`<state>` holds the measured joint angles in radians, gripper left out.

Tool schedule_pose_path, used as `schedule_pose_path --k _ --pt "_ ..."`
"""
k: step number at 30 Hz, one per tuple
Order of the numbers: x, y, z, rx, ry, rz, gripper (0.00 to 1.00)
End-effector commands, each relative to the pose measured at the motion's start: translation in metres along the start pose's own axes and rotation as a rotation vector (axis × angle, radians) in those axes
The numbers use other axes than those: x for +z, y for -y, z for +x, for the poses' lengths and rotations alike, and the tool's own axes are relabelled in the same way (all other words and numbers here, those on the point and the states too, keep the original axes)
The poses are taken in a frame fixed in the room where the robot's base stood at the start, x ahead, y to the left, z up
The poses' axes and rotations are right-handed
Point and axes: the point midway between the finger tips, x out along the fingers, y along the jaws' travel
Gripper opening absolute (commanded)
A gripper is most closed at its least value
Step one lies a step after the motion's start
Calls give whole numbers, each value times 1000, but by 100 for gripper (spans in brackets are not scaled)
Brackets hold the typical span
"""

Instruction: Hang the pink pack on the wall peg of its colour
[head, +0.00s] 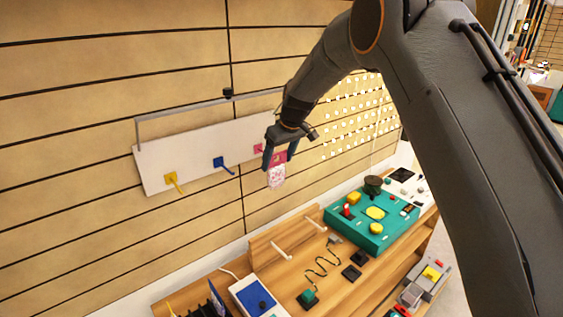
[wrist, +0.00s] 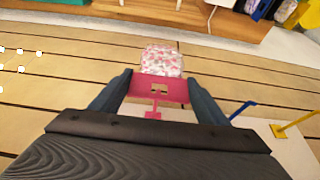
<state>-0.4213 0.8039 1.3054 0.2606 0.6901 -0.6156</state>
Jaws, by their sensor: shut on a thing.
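The pink pack (head: 277,178) has a pink header card and a clear lower part with pink and white contents. My gripper (head: 280,160) is shut on its header card in front of the right end of the white wall board (head: 195,160). In the wrist view, the fingers of my gripper (wrist: 160,88) hold the pink pack (wrist: 162,60) by both card edges, with a slot in the card between them. The pink peg (head: 258,148) is just left of my gripper. The pink peg also shows in the wrist view (wrist: 154,109), right by the card's edge; I cannot tell whether it enters the slot.
A blue peg (head: 220,163) and a yellow peg (head: 172,179) stick out of the board further left. A grey rail (head: 180,108) runs above it. Below is a wooden bench with a teal box (head: 345,222) and other items.

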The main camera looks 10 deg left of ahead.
Motion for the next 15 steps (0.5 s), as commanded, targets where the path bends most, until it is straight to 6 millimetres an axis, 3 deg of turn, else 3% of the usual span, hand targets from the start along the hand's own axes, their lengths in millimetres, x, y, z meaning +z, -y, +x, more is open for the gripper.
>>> schedule_pose_path --k 15 --pt "-26 0 12 0 -1 0 28"
